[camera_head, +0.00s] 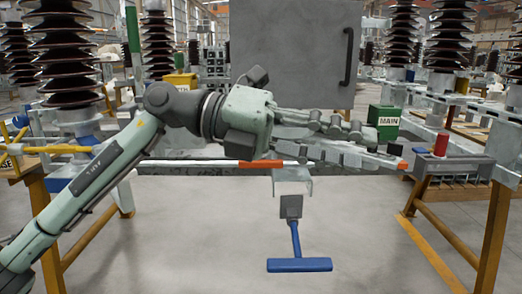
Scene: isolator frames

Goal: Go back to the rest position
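My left arm comes in from the lower left, rises and bends at the upper middle of the head view. My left gripper (372,146) points to the right in front of the frame. Its two fingers look apart, one above the other, and I see nothing held between them. Part of a white and orange bar (262,164) runs behind the gripper. My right gripper is not in view.
A grey cabinet (292,50) with a black handle is behind the gripper. A green MAIN box (384,123) and a red cylinder (441,144) are at the right. A blue T-shaped piece (299,265) is below. Ribbed insulators (66,50) stand on both sides.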

